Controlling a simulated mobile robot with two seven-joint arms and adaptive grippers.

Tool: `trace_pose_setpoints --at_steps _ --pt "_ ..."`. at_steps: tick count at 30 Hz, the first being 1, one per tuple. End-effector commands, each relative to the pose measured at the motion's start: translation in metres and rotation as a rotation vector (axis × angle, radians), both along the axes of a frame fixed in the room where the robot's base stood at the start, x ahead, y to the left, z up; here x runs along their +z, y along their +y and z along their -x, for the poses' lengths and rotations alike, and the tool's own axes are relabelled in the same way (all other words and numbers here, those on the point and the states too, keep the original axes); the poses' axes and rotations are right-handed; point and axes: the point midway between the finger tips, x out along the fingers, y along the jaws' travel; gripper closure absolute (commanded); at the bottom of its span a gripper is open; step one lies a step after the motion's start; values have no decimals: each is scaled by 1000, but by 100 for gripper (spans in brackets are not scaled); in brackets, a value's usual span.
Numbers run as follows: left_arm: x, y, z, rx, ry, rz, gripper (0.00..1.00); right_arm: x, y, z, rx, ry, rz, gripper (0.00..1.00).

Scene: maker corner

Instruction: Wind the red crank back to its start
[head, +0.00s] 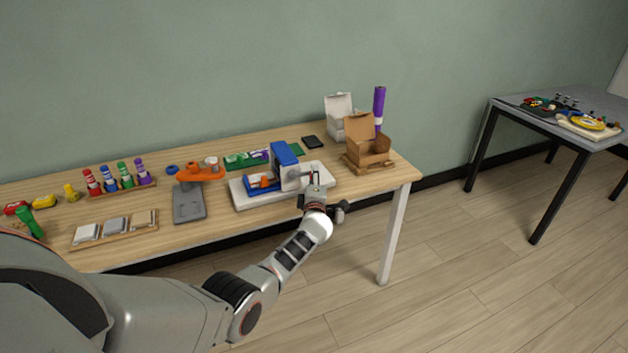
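A small machine with a blue upright (284,156) and a white-grey body stands on a white base plate (250,199) on the wooden table. An orange piece (263,183) rests on its blue bed. I cannot make out the red crank clearly; my gripper covers the machine's right end. My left arm reaches in from the lower left. My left gripper (315,180) is at that right end, close to or touching it. Its fingers are too small to tell whether they are open, shut or holding something. My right gripper is not in view.
An orange-topped tool on a grey base (188,204) stands left of the machine. Colored bottles (108,180) and a tray of tiles (115,231) are further left. An open cardboard box (367,148) stands to the right, near the table's end. A second table (560,120) is far right.

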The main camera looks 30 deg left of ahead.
Motion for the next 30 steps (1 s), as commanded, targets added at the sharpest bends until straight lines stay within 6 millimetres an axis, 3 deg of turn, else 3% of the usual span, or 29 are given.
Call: trace_pose_setpoints --at_steps 8,21,30 --pt "0 -8 11 -2 -1 5 66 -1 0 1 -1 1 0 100" --pt "2 -30 55 -1 0 5 66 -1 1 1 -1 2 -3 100" --pt "4 -35 67 0 0 0 66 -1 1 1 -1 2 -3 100"
